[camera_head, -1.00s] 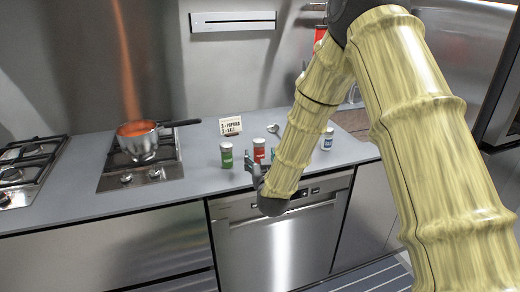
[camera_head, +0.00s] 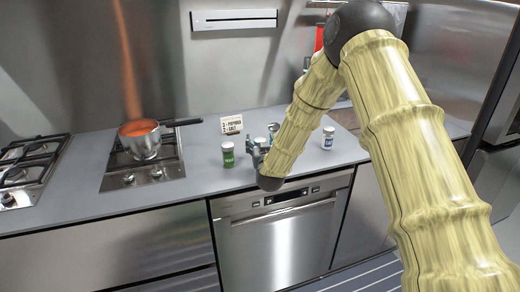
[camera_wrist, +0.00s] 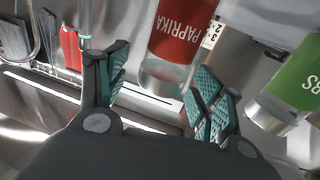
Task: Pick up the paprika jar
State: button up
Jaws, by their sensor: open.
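The paprika jar, with a red label reading PAPRIKA and a clear end, shows in the wrist view (camera_wrist: 183,32). It sits between the directions of my two fingers, just beyond their tips. My gripper (camera_wrist: 158,72) is open, with teal pads on both sides and nothing held. In the head view my gripper (camera_head: 255,150) is low over the counter, in front of the paprika jar, and hides most of it. I cannot tell from these views whether a finger touches the jar.
A green-labelled jar (camera_head: 228,156) stands close to the left of my gripper. A white-labelled jar (camera_head: 328,139) stands to the right. A lettered card (camera_head: 231,125) stands behind. The counter between hob and green jar is clear.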

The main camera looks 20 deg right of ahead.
jog(key=shift+w, duration=0.4)
jog(key=c, duration=1.2)
jog(key=shift+r, duration=0.15)
